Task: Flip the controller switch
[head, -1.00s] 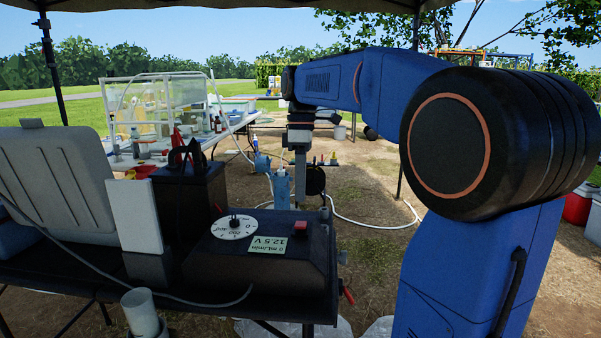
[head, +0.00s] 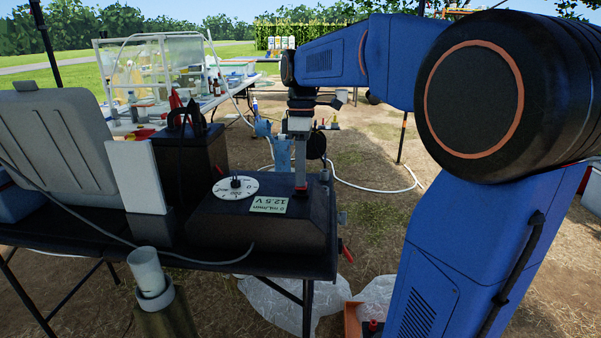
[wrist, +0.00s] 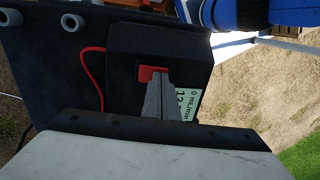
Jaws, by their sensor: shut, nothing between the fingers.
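The controller is a black box (head: 270,228) on the dark table, with a round white dial (head: 236,188) and a pale green label reading 12.5 V (head: 269,205). Its red switch shows in the wrist view (wrist: 150,74), right at my fingertips.
A black battery (head: 185,165) with red and black clamps stands left of the controller, beside a white panel (head: 135,176) and an open grey case (head: 60,140). A white pipe (head: 147,270) stands at the table's front. Open ground lies to the right.

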